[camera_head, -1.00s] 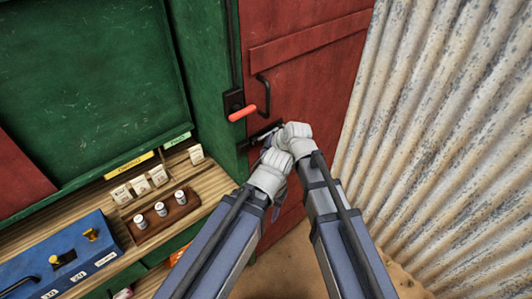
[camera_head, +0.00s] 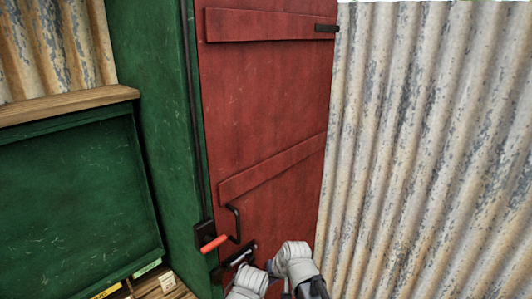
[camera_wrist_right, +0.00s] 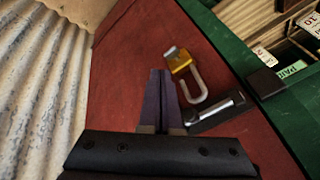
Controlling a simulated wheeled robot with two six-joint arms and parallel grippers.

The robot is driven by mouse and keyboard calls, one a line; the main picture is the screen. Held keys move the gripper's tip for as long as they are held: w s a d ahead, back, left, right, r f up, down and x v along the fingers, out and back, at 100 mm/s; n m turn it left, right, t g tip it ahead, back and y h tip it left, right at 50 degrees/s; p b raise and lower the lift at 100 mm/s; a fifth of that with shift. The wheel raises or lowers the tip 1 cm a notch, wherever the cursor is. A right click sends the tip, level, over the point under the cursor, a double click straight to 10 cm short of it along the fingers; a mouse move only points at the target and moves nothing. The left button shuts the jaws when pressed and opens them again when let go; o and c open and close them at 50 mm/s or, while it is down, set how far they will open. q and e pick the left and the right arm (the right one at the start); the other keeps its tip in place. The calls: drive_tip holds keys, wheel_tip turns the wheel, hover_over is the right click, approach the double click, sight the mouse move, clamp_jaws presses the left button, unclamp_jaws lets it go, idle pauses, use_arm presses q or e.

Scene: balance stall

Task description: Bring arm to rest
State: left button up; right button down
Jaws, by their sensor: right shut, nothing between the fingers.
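My right gripper (camera_wrist_right: 161,74) is shut and empty in the right wrist view, in front of the red door (camera_wrist_right: 125,45). A brass padlock (camera_wrist_right: 180,62) with an open shackle shows just beyond its fingertips; I cannot tell what supports it. The left fingers are hidden.
The red door (camera_head: 265,110) has a lever with a red grip (camera_head: 214,244) and a dark handle (camera_head: 235,224). A green panel (camera_head: 75,200) and counter lie left. A corrugated metal wall (camera_head: 420,150) closes the right side.

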drive_tip(key=s+d+f+g+h, duration=0.1)
drive_tip(key=s+d+g+h, duration=0.1)
drive_tip(key=s+d, duration=0.5)
drive_tip(key=s+d+f+g+h, duration=0.1)
drive_tip(key=s+d, duration=0.3)
drive_tip(key=d, duration=0.5)
use_arm(q)
wheel_tip(320, 180, down, 3)
drive_tip(key=b, duration=0.2)
drive_tip(key=shift+r+b, duration=0.2)
drive_tip(key=shift+b, duration=0.1)
use_arm(e)
drive_tip(key=s+a+f+n, duration=0.1)
drive_tip(key=s+a, duration=0.1)
drive_tip(key=a, duration=0.3)
drive_tip(key=s+a+f+n+g+h, duration=0.1)
drive_tip(key=s+a+n, duration=0.1)
drive_tip(key=a, duration=0.3)
drive_tip(key=shift+s+a+f+n, duration=0.2)
drive_tip(key=shift+s+f+n, duration=0.15)
drive_tip(key=shift+s, duration=0.4)
use_arm(q)
drive_tip(key=shift+c, duration=0.2)
